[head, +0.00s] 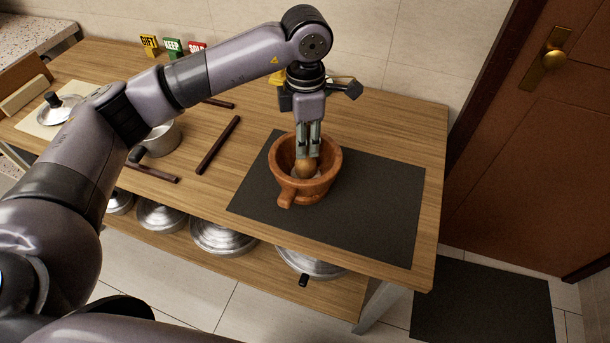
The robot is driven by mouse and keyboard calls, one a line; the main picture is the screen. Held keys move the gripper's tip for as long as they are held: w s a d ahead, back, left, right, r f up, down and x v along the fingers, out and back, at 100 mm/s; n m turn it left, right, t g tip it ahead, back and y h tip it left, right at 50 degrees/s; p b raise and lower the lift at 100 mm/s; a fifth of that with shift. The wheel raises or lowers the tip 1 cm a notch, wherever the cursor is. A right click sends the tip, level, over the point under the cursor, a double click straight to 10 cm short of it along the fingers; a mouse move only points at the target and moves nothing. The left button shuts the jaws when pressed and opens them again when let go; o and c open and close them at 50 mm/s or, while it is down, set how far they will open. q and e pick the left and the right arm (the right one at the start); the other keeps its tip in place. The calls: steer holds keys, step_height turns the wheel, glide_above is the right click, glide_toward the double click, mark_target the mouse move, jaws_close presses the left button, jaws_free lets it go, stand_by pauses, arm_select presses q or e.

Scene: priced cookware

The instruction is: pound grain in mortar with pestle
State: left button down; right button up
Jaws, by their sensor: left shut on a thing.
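A brown wooden mortar (318,189) with a short handle stands upright on a dark mat (375,219) on the wooden table. My left gripper (307,152) points straight down over the mortar, its fingertips at about the height of the rim. It is shut on the pestle (306,168), whose rounded brown lower end shows inside the mortar. The fingers hide the upper part of the pestle. Some pale grain (318,174) seems to show around the pestle, but it is small and partly hidden. My right gripper is not in view.
Left of the mat lie dark wooden sticks (218,145) and a metal pot (161,139). Signs reading GIFT (149,43), KEEP (173,47) and SOLD stand at the back. The mat's right side is clear.

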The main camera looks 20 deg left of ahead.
arm_select(q)
steer(key=shift+f+b, duration=0.3)
steer(key=shift+f, duration=0.35)
steer(key=shift+r+p, duration=0.6)
steer(key=shift+r, duration=0.25)
steer(key=shift+r+p, duration=0.6)
steer(key=shift+r, duration=0.8)
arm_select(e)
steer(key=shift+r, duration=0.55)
arm_select(q)
steer(key=shift+f, duration=0.15)
step_height(320, 180, down, 4)
steer(key=b, duration=0.3)
steer(key=shift+b, duration=0.3)
steer(key=shift+r+p, duration=0.95)
steer(key=shift+r, duration=1.15)
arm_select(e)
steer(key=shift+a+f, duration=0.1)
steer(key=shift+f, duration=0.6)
